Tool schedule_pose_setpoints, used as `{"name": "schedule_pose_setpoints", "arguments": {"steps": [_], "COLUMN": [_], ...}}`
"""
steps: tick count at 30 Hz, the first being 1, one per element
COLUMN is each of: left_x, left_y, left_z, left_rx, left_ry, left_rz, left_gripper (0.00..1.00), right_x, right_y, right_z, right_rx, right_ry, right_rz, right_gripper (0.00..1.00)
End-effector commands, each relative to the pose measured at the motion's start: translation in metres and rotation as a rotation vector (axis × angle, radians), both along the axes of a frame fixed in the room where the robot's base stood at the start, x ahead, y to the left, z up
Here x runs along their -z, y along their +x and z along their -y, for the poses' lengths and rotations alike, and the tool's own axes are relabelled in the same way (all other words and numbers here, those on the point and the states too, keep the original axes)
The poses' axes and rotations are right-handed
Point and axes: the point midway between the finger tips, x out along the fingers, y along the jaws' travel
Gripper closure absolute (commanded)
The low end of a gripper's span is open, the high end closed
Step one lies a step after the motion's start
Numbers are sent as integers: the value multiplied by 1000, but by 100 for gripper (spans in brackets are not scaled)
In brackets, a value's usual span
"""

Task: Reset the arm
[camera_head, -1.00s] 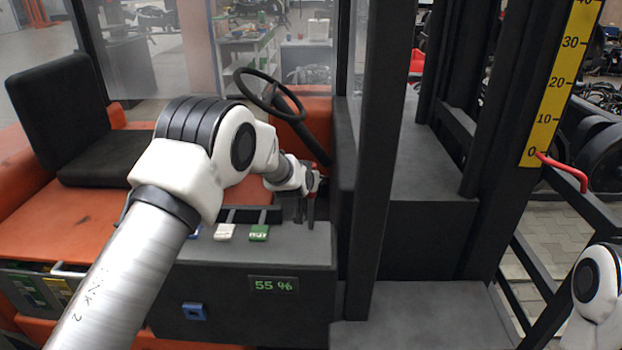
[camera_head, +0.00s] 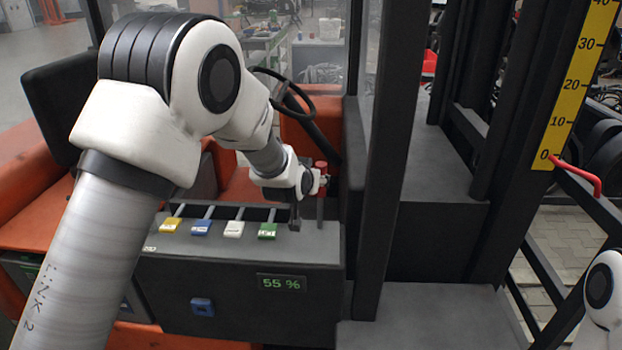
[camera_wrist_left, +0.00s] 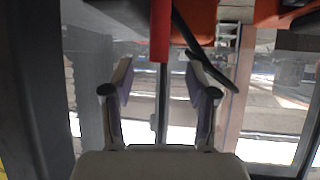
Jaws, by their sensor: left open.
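My left gripper (camera_head: 309,190) is at the right end of the dark control console (camera_head: 225,290), next to a lever with a red handle (camera_head: 321,167). In the left wrist view my left gripper (camera_wrist_left: 159,75) is open, its two fingers spread. The red handle (camera_wrist_left: 160,30) and its thin grey rod show between the fingers with gaps on both sides. I cannot tell how deep the rod sits between them. My right arm shows only as a white joint at the lower right; its gripper is outside the picture.
Levers with yellow (camera_head: 171,226), blue (camera_head: 201,228), white (camera_head: 234,230) and green (camera_head: 268,231) tags line the console top. A display (camera_head: 282,283) reads 55 %. A steering wheel (camera_head: 285,95) stands behind. A dark post (camera_head: 388,160) rises right of the console.

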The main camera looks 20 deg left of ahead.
Motion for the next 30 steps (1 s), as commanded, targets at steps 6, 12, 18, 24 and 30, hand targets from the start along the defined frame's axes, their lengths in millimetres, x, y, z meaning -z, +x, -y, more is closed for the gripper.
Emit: {"name": "schedule_pose_setpoints", "arguments": {"steps": [6,12,18,24,30], "left_x": [-2,-2,46,199,338], "left_y": [-4,-4,-9,-69,-190], "left_z": [0,0,-1,-10,-17], "left_rx": [0,0,-3,-14,-8], "left_ry": [0,0,-2,-11,-11], "left_rz": [-1,-1,-59,-302,-596], "left_gripper": [42,42,42,42,42], "right_x": [0,0,9,31,49], "right_y": [0,0,0,0,0], "right_z": [0,0,0,0,0], "right_rx": [0,0,0,0,0], "right_ry": [0,0,0,0,0], "right_rz": [0,0,0,0,0], "right_gripper": [100,100,100,100,100]}}
